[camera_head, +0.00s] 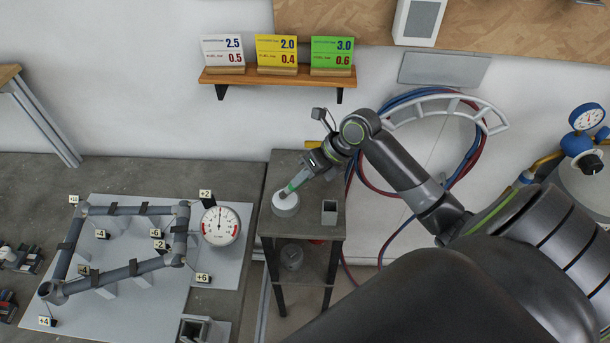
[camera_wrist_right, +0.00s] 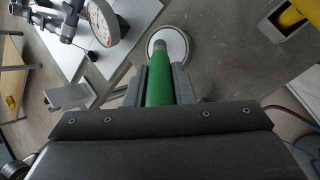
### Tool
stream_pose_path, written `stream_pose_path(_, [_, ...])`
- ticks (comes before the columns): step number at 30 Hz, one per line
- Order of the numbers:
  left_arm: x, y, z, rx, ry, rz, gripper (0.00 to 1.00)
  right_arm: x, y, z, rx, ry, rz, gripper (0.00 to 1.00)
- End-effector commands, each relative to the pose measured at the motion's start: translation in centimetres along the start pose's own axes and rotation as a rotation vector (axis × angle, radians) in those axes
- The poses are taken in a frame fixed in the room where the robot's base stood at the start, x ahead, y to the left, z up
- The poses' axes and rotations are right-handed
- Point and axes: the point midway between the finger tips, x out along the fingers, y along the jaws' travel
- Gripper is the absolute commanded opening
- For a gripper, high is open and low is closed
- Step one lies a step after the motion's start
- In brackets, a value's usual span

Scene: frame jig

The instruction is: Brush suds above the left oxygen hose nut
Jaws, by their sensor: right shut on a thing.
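My right gripper (camera_head: 304,175) is shut on a green-handled brush (camera_head: 293,186) above the small grey side table. The green handle (camera_wrist_right: 160,82) also lies between the fingers in the right wrist view. The brush points down into a round white pot (camera_head: 286,206), which shows past the handle in the wrist view (camera_wrist_right: 178,42). I cannot tell how deep the bristles sit. A blue regulator (camera_head: 583,144) with a gauge stands at the right edge. Red and blue hoses (camera_head: 392,104) hang coiled on the wall. The left oxygen hose nut cannot be made out. My left gripper is not in view.
A square grey cup (camera_head: 330,211) stands beside the pot on the side table (camera_head: 309,222). At left, a pipe frame jig (camera_head: 120,210) with numbered tags and a dial gauge (camera_head: 220,226) occupies the bench. A shelf (camera_head: 277,77) holds coloured cards. My right arm spans the right half.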

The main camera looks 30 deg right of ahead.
Motion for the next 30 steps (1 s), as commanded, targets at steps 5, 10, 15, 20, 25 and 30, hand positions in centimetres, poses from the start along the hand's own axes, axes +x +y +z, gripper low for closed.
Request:
stream_pose_path(5, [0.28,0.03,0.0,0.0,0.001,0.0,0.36,0.19,-0.09,-0.08,0.0,0.0,0.0,0.0])
stream_pose_path(10, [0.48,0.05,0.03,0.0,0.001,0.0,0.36,0.34,-0.17,-0.15,-0.001,0.0,0.0,0.0])
stream_pose_path(15, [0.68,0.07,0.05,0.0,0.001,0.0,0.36,0.49,-0.24,-0.23,0.0,0.0,0.0,0.0])
stream_pose_path(20, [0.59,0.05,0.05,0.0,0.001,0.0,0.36,0.43,-0.21,-0.21,0.0,0.0,0.0,0.0])
stream_pose_path(25, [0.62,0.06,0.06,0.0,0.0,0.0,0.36,0.45,-0.22,-0.22,0.0,0.0,0.0,0.0])
stream_pose_path(30, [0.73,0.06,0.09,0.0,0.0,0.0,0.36,0.48,-0.24,-0.24,0.0,0.0,0.0,0.0])
